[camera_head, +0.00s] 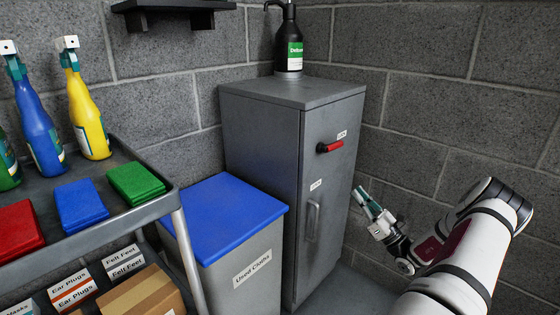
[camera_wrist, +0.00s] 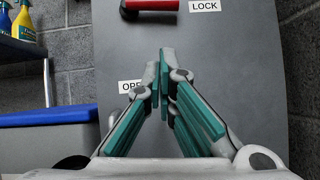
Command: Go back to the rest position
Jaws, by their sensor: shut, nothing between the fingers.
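My gripper (camera_head: 368,202) is at the end of my white arm, at the right of the head view, in front of the grey cabinet. In the wrist view its teal-padded fingers (camera_wrist: 166,75) come together at the tips with nothing between them. The grey cabinet (camera_head: 262,165) stands in the corner with its door shut. It has a red lever (camera_head: 330,147) beside a small label and a grey handle (camera_head: 312,218) lower down. In the wrist view the red lever (camera_wrist: 150,5) lies level between the cabinet's top edge of view and the fingertips, apart from them.
A black bottle (camera_head: 288,45) stands on the cabinet. Left of it is a "Used Cloths" bin (camera_head: 235,250) with a blue lid (camera_head: 228,212). A trolley (camera_head: 150,207) at the left carries spray bottles and red, blue and green pads. Bare block wall lies behind my arm.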

